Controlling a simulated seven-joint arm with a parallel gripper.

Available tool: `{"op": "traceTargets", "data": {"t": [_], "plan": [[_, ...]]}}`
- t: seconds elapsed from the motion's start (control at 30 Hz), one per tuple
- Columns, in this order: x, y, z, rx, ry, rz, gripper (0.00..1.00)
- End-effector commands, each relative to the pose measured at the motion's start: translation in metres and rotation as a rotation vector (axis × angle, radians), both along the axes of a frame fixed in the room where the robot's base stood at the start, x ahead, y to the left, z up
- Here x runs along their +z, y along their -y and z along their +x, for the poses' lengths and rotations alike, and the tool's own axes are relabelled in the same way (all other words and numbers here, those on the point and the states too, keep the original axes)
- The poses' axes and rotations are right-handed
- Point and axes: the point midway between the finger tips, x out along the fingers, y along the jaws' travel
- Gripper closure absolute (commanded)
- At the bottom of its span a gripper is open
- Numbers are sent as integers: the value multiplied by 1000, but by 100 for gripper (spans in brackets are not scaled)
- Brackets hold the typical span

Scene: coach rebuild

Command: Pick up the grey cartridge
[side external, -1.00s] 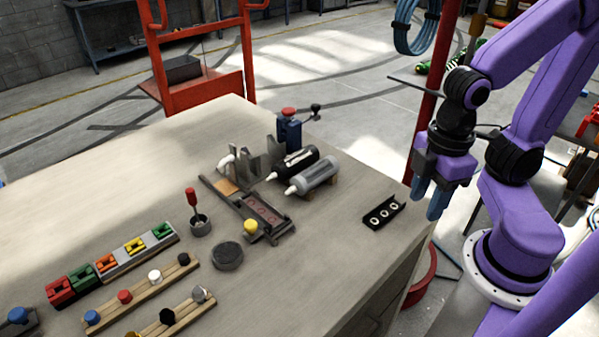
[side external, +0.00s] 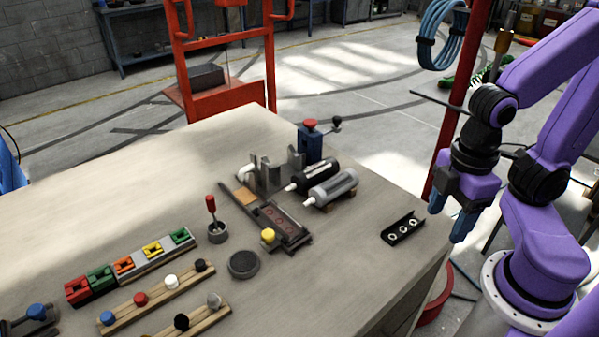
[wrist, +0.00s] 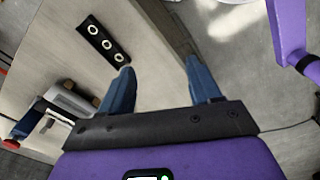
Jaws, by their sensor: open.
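The grey cartridge (side external: 334,187) lies on its side on a small wooden rest on the bench, its pale nozzle pointing left and towards the camera. A black cartridge (side external: 318,172) lies just beyond it, roughly parallel. The grey cartridge (wrist: 72,102) shows there at the left, partly cut by dark shapes.
A black channel with several pale rings (side external: 403,229) lies between my gripper and the cartridges. A blue clamp with a red knob (side external: 310,142) and upright grey plates (side external: 270,174) stand behind them. A fixture with a yellow knob (side external: 268,236) is left. The bench's front right is clear.

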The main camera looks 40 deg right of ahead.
Motion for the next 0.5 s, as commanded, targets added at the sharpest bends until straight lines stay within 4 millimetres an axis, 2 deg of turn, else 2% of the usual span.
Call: {"op": "traceTargets", "data": {"t": [0.27, 0.37, 0.5], "plan": [[2, -3, 6, 7, 1, -1, 37], [8, -10, 22, 31, 2, -2, 37], [19, -21, 57, 91, 3, -8, 37]]}}
